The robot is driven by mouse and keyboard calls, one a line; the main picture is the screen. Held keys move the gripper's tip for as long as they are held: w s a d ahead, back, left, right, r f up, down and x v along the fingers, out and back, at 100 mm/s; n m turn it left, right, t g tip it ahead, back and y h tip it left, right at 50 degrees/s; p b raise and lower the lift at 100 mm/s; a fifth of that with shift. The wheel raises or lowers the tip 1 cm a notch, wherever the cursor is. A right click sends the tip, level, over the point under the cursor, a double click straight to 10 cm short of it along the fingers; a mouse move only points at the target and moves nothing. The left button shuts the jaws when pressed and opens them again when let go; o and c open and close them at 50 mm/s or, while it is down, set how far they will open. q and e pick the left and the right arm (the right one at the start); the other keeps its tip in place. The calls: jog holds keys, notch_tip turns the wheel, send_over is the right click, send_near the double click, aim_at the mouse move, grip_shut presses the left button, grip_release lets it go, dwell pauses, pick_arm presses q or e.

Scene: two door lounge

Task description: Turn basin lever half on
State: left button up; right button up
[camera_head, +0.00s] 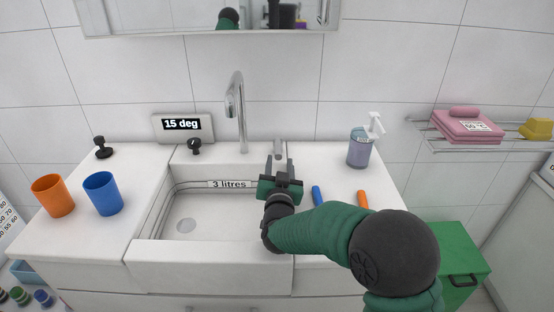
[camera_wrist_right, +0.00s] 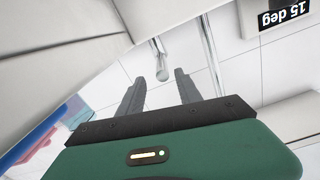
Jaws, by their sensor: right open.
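The white basin (camera_head: 205,252) is set in the counter and carries a "3 litres" label inside its back wall. A tall chrome faucet (camera_head: 236,100) stands behind it. A short grey lever (camera_head: 278,148) stands to the right of the faucet; it also shows in the right wrist view (camera_wrist_right: 161,66), lying between the finger directions and beyond the tips. My right gripper (camera_head: 278,162) is open just in front of the lever, its fingers pointing at it. In the right wrist view the gripper (camera_wrist_right: 160,82) shows two spread fingers with nothing between them. My left gripper is out of view.
A "15 deg" display (camera_head: 182,126) and a black knob (camera_head: 195,146) stand left of the faucet. Orange (camera_head: 53,196) and blue (camera_head: 103,194) cups are on the left counter. A soap dispenser (camera_head: 361,148) and toothbrush-like handles (camera_head: 317,195) are on the right.

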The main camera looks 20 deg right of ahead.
aim_at(278, 155)
jog(key=w, duration=0.5)
jog(key=shift+d+b, duration=0.1)
jog(key=shift+b, duration=0.2)
jog(key=shift+r, duration=0.1)
jog(key=shift+d, duration=0.7)
jog(key=c, duration=0.6)
jog(key=shift+s, duration=0.1)
jog(key=shift+c, duration=0.9)
jog(key=shift+a, duration=0.4)
grip_shut()
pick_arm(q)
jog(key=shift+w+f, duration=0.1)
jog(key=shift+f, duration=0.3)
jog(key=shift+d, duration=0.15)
pick_arm(e)
jog(key=shift+d, duration=0.2)
jog(key=shift+a+f, duration=0.1)
jog(key=shift+f, duration=0.1)
